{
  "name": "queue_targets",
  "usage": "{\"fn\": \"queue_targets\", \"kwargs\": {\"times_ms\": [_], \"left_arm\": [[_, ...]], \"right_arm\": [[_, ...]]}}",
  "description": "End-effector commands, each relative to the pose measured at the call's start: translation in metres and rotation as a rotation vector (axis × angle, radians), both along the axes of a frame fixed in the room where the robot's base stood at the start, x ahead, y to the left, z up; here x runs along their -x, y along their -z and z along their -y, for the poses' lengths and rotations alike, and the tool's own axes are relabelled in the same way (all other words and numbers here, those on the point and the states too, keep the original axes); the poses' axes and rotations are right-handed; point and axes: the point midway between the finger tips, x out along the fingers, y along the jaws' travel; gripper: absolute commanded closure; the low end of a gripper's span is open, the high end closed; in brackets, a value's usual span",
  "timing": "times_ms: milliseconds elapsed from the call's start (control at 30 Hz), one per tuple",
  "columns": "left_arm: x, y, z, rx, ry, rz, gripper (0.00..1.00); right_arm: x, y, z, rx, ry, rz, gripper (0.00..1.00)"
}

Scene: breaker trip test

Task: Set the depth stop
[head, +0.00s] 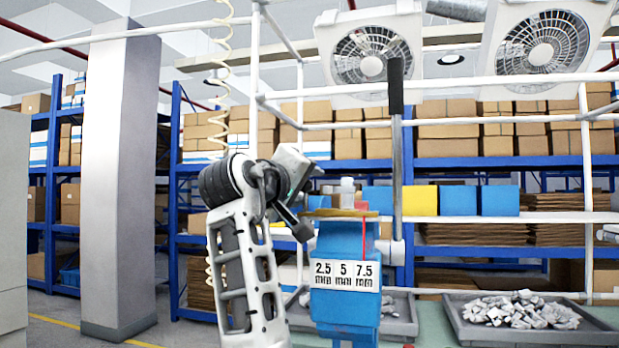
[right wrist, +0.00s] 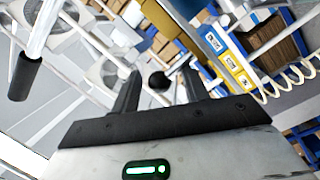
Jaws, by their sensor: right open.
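The blue press body (head: 343,245) stands right of centre in the head view. Its white scale plate (head: 345,275) reads 2.5, 5 and 7.5 mm. A thin red line (head: 364,230) runs down above the plate, near the 7.5 mark. A pale knob (head: 347,192) sits on top of the body. A grey lever with a black grip (head: 396,85) stands upright at its right. My right gripper (head: 313,200) is open, just left of the body's top. In the right wrist view its fingers (right wrist: 162,72) are apart, with a dark round thing (right wrist: 158,80) beyond them. My left gripper is not in view.
A grey tray of light metal pieces (head: 518,312) lies at the right on the green bench. Another grey tray (head: 400,325) is partly behind the body. Blue and yellow bins (head: 420,200) line a shelf behind. White frame tubes and a coiled hose (head: 222,90) surround the station.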

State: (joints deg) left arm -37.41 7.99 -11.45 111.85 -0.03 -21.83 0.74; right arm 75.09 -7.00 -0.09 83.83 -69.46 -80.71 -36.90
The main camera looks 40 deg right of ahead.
Motion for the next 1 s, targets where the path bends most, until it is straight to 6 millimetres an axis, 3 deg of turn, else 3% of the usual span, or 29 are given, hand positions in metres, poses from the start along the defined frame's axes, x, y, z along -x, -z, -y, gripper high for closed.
{"fn": "queue_targets", "kwargs": {"times_ms": [200,500,667,700,1000], "left_arm": [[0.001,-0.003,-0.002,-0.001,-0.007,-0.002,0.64],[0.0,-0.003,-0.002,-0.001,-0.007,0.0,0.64],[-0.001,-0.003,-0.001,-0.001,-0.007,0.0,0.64],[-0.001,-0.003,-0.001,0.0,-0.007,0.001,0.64],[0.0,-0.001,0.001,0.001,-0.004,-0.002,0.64]], "right_arm": [[-0.009,0.0,0.016,0.001,0.001,0.0,0.55],[-0.01,0.0,0.018,0.0,-0.001,0.0,0.55],[-0.01,0.0,0.018,0.001,0.0,0.001,0.97],[-0.01,0.0,0.018,0.001,0.001,0.0,1.0],[-0.007,0.001,0.016,0.001,0.003,-0.001,1.0]]}}
